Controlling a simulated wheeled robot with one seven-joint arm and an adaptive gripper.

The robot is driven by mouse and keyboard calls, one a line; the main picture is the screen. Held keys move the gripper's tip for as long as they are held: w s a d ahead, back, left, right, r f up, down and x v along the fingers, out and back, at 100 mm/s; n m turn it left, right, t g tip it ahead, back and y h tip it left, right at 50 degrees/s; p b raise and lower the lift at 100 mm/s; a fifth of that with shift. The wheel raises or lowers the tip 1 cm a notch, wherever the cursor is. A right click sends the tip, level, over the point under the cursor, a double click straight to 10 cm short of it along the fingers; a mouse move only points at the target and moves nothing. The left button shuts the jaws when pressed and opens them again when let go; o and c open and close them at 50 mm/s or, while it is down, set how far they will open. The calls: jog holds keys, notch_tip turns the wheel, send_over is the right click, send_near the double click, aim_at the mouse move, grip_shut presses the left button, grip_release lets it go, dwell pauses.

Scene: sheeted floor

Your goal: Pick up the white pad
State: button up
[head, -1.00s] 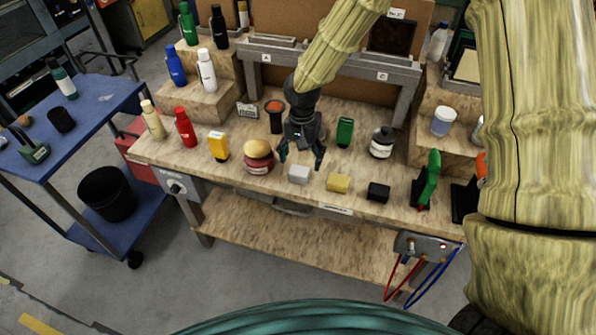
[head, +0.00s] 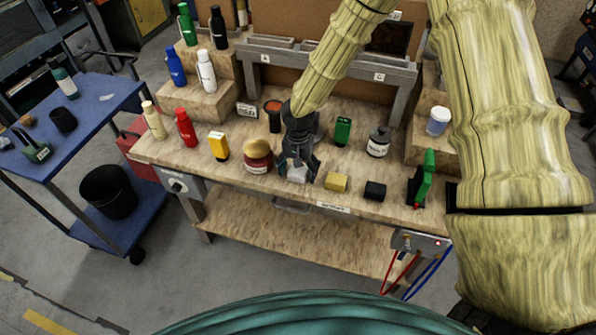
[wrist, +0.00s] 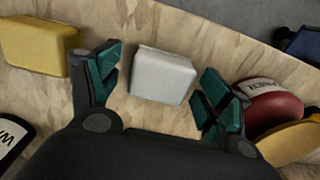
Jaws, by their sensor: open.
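The white pad (wrist: 162,74) is a small pale block lying on the wooden bench top. In the wrist view it sits between and slightly beyond my gripper's two teal-padded fingers, with a gap on each side. My gripper (wrist: 160,85) is open and empty. In the head view my gripper (head: 297,175) is over the white pad (head: 297,174), and the fingers partly hide it.
A yellow block (head: 336,182) lies just right of the pad and a black block (head: 375,190) farther right. The bench's front edge (head: 265,186) is near.

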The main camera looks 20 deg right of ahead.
aim_at(298, 171)
jog(key=shift+f, duration=0.1)
jog(key=c, duration=1.1)
jog(key=shift+w+r+b, duration=0.1)
jog(key=shift+r+b, duration=0.5)
jog(key=shift+r, duration=0.3)
jog(key=shift+s+r+b, duration=0.3)
jog(key=shift+r+b, duration=0.3)
jog(key=shift+r, duration=0.2)
jog(key=s+b, duration=0.1)
jog(key=s, duration=0.4)
jog(key=s+a+r+b, duration=0.1)
jog(key=s+b, duration=0.1)
jog(key=s, duration=0.3)
jog(key=s+b, duration=0.2)
jog(key=s, duration=0.3)
jog(key=shift+s+a+r, duration=0.25)
jog(key=shift+a+r, duration=0.05)
